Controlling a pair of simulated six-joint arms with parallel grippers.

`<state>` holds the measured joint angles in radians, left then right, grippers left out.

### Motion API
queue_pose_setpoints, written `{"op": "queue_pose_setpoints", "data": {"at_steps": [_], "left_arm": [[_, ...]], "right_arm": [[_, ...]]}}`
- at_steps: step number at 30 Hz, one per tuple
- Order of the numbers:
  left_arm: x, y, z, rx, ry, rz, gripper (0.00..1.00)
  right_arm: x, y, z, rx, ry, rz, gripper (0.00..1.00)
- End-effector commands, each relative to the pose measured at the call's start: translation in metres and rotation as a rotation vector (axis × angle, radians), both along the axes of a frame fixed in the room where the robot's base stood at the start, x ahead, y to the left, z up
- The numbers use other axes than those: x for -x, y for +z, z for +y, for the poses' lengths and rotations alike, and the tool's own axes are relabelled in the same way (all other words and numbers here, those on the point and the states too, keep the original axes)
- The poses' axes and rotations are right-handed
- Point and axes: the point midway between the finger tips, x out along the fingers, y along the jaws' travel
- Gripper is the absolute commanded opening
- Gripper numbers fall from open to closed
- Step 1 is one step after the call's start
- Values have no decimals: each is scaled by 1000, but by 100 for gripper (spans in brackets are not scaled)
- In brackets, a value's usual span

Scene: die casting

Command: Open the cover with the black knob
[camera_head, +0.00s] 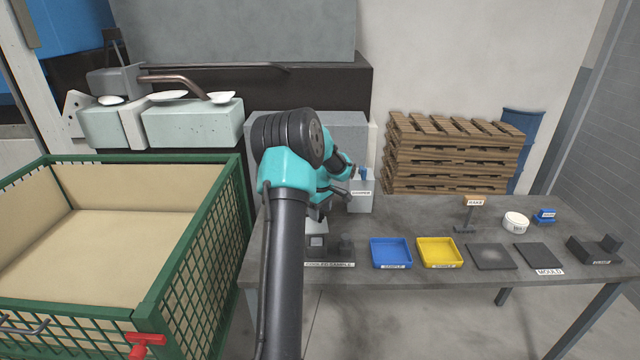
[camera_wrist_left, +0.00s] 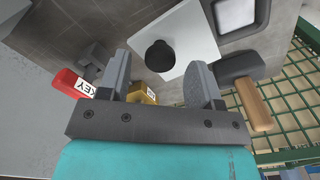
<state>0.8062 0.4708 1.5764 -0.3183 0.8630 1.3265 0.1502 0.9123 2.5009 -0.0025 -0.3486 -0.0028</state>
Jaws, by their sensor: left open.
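The cover (camera_wrist_left: 188,30) is a white plate in the left wrist view with a round black knob (camera_wrist_left: 160,55) on it. My left gripper (camera_wrist_left: 160,72) is open, its two grey fingers apart with the knob showing in the gap between their tips. Whether the tips are down at the knob's height I cannot tell. In the head view my left gripper (camera_head: 318,211) hangs over the left part of the table, above a pale box (camera_head: 316,227). My arm hides most of that spot, and the knob cannot be made out there. My right gripper does not show.
A red key-labelled block (camera_wrist_left: 70,82), a yellow piece (camera_wrist_left: 143,92) and a wooden-handled tool (camera_wrist_left: 253,105) lie close around the fingers. Blue (camera_head: 391,252) and yellow (camera_head: 439,252) trays stand right on the table (camera_head: 420,210). A green crate (camera_head: 150,300) stands left.

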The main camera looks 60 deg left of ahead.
Motion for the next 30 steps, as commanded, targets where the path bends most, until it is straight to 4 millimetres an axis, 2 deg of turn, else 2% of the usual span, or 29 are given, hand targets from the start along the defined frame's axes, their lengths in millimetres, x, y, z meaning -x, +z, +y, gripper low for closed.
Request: {"op": "queue_pose_setpoints", "data": {"at_steps": [21, 25, 30], "left_arm": [[0, 133, 0, -2, 0, -3, 59], [0, 150, 0, -2, 0, -3, 59], [0, 160, 0, -1, 0, -2, 59]], "right_arm": [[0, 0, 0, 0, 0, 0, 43], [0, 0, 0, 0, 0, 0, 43], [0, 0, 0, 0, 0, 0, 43]]}}
